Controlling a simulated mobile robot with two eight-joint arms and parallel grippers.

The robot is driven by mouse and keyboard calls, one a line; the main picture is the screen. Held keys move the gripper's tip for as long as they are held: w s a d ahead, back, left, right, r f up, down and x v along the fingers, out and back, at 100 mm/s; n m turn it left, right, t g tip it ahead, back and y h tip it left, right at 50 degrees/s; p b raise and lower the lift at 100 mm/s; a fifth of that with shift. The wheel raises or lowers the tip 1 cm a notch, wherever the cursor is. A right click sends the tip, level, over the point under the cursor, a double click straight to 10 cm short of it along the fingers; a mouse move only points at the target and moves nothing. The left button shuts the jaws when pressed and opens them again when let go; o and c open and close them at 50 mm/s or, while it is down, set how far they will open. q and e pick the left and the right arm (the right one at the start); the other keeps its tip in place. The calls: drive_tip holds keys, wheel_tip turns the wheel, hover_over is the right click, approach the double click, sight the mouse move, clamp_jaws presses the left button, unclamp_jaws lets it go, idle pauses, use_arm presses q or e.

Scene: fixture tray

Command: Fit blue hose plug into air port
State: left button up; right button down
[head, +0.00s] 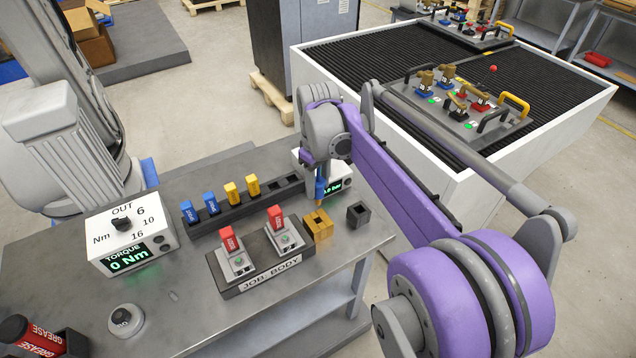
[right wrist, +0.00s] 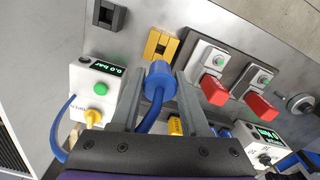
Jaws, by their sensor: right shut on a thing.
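My right gripper (head: 322,170) is shut on the blue hose plug (right wrist: 160,80), a round blue piece whose blue hose (right wrist: 151,118) runs back between the fingers. The plug (head: 321,188) also shows below the gripper in the head view. A yellow block (head: 318,231) with a square opening lies just beyond the plug in the right wrist view (right wrist: 157,46). The plug appears apart from this block; its front end is hard to see. I cannot tell for sure which opening is the air port. My left gripper is not in view.
A white box (right wrist: 82,80) reading 0.0 bar stands beside the gripper. A dark block (head: 358,215) with an opening is right of the yellow one. The job body (head: 240,286) carries two red-handled parts. A dark rack (head: 225,218) holds blue and yellow pieces.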

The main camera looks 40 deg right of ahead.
sight(318, 204)
drive_tip(key=shift+s+f+b, duration=0.1)
drive_tip(key=shift+f+b, duration=1.2)
drive_tip(key=shift+f, duration=1.6)
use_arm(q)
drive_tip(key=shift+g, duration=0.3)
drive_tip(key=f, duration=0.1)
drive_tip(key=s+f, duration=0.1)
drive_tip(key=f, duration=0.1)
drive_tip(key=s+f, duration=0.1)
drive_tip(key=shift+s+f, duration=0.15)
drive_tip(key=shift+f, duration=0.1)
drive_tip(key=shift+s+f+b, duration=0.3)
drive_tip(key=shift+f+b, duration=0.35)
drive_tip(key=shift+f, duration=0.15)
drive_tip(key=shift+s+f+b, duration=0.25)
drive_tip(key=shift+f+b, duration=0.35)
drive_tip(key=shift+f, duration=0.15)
use_arm(e)
drive_tip(key=shift+f, duration=2.1)
drive_tip(key=shift+c, duration=1.6)
unclamp_jaws()
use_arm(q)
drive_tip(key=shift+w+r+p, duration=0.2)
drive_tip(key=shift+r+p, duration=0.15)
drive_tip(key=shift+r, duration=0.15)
use_arm(e)
wheel_tip(318, 204, up, 11)
drive_tip(key=shift+f, duration=0.1)
